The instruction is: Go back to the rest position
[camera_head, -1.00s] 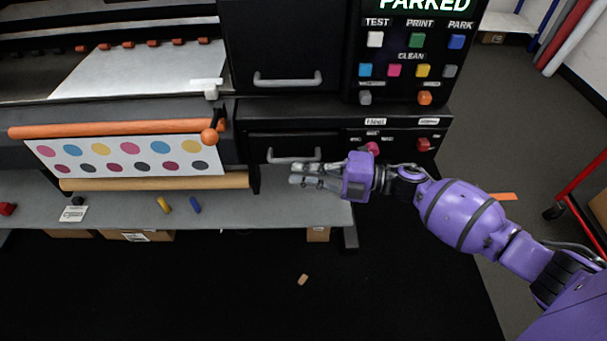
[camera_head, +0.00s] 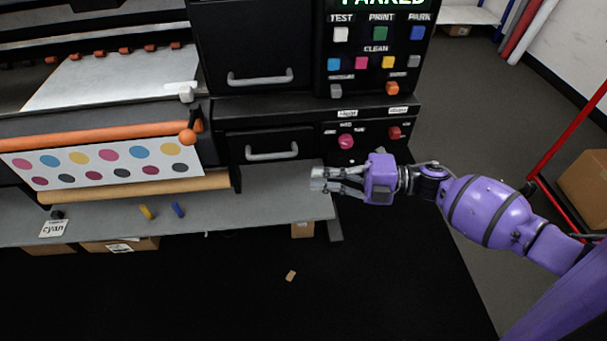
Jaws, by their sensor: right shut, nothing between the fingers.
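My right gripper (camera_head: 322,179) is on a purple arm that comes in from the right. It is shut and empty, pointing left, in front of the lower part of the printer's control cabinet. It appears apart from the drawer handle (camera_head: 272,153) to its left and from the pink knob (camera_head: 346,141) above it. My left gripper is not in view.
The printer panel (camera_head: 376,47) has several coloured buttons. A printed sheet (camera_head: 105,163) with coloured dots hangs at left above a grey shelf (camera_head: 270,196). A red cart frame (camera_head: 556,152) with a cardboard box (camera_head: 588,190) stands at right. Dark floor in front is mostly clear.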

